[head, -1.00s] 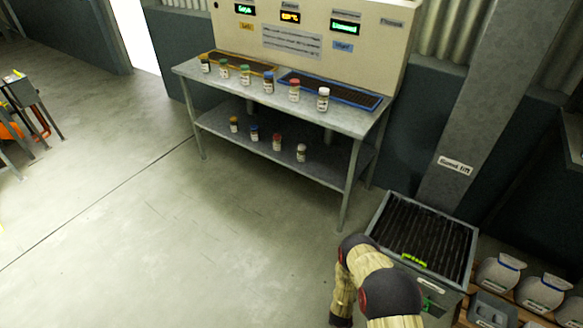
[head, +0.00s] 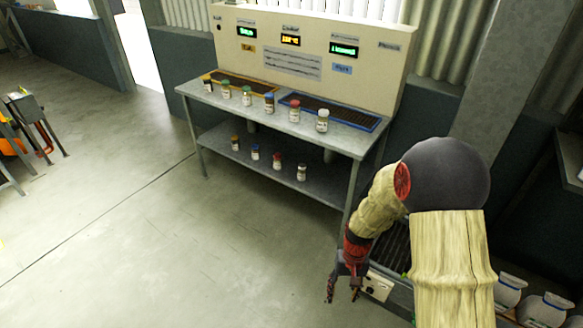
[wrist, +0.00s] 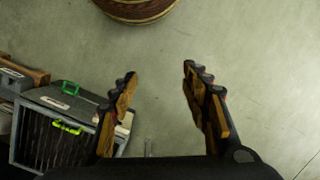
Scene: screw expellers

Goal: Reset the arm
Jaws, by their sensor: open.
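My gripper (head: 343,284) hangs at the end of my arm in the lower right of the head view, beside the grated bin (head: 385,250). In the wrist view my gripper (wrist: 160,95) has its two fingers spread wide with nothing between them, and bare floor shows beyond them. My arm covers much of the bin in the head view. The bin also shows at the left of the wrist view (wrist: 55,140), with a bright green handle on it.
A metal table (head: 350,141) with several small bottles on top and on its lower shelf stands at the back. A panel (head: 305,55) with lit displays rises behind it. White sacks (head: 508,290) stand at the lower right.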

